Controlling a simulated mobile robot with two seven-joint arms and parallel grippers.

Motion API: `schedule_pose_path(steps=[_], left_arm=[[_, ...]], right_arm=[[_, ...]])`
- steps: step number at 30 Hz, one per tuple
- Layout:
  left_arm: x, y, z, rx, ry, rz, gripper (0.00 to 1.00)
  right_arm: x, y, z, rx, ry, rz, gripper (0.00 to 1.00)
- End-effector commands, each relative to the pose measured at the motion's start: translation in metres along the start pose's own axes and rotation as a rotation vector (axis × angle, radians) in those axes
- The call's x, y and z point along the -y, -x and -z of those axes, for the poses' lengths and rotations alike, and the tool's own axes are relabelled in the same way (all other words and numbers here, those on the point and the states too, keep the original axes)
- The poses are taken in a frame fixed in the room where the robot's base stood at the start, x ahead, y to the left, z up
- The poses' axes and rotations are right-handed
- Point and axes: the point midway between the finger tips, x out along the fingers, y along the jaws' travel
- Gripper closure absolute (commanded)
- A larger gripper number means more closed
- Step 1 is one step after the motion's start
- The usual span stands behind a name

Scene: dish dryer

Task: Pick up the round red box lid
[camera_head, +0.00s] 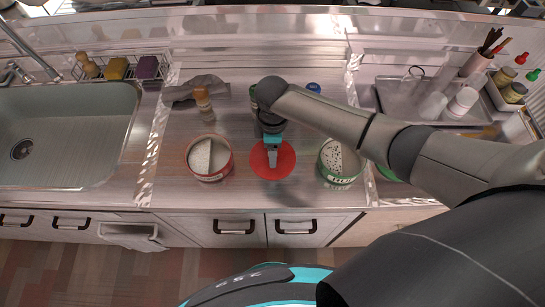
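The round red box lid (286,163) lies on the counter between two round boxes. My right gripper (271,158) comes down over the lid's middle from above and covers part of it. Its fingertips appear at or just above the lid; I cannot tell whether they touch it or how far apart they are. A red-rimmed round box (209,158) stands to the left of the lid, and a green-rimmed round box (341,162) stands to its right. Both are open on top with pale contents. My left gripper is not in view.
A sink (70,135) is at the left. A tray (395,105) with cups is at the right. The counter's front edge is close to the lid.

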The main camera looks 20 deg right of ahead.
Motion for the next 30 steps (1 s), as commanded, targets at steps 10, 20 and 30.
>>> schedule_pose_path(steps=[10, 20, 30], left_arm=[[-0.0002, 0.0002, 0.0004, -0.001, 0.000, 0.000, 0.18], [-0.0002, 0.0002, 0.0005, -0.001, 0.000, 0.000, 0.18], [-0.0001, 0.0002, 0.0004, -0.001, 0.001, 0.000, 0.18]], right_arm=[[0.0001, -0.0001, 0.0001, 0.000, 0.000, 0.000, 0.53], [0.0000, 0.0001, 0.0000, 0.000, 0.000, 0.000, 0.90], [-0.0001, 0.0001, 0.0000, 0.000, -0.001, 0.000, 1.00]])
